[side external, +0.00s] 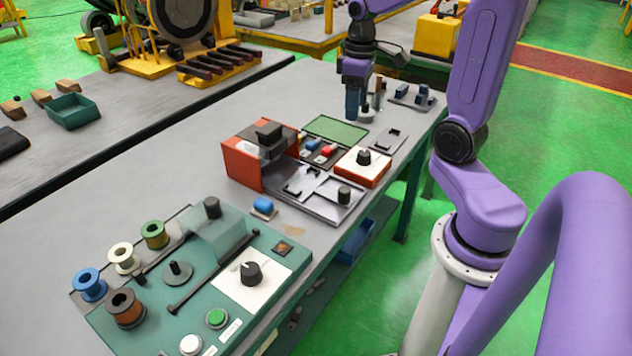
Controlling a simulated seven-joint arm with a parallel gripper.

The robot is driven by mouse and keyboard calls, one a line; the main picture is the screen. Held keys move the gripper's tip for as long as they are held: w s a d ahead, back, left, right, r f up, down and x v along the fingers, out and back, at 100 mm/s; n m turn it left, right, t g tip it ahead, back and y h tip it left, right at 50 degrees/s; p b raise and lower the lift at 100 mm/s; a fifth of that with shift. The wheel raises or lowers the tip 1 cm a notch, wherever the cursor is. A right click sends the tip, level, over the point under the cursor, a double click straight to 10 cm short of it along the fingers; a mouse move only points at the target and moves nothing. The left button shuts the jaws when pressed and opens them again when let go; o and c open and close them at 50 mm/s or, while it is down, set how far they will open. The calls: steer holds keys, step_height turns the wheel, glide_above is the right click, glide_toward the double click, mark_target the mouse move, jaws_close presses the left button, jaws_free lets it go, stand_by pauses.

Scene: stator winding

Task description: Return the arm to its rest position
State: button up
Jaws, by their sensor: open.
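My gripper (362,100) hangs pointing down over the far end of the grey workbench (205,163). Its jaws are open. A small dark upright post on a pale round base (366,112) stands at or just behind the fingertips. I cannot tell whether they touch it. My purple arm reaches in from the right, with its base beside the bench.
The teal winding station (205,285) with several wire spools (122,257) fills the near bench. A red and grey machine (262,155) and an orange-sided dial box (362,166) stand mid-bench. Blue parts on a grey plate (411,97) lie right of the gripper.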

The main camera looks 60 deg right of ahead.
steer(key=s+a+f+n, duration=0.2)
steer(key=s+a+n, duration=0.7)
steer(key=s+a, duration=0.8)
steer(key=shift+s+a+f+n, duration=0.3)
steer(key=shift+a+n, duration=0.1)
steer(key=shift+a, duration=0.7)
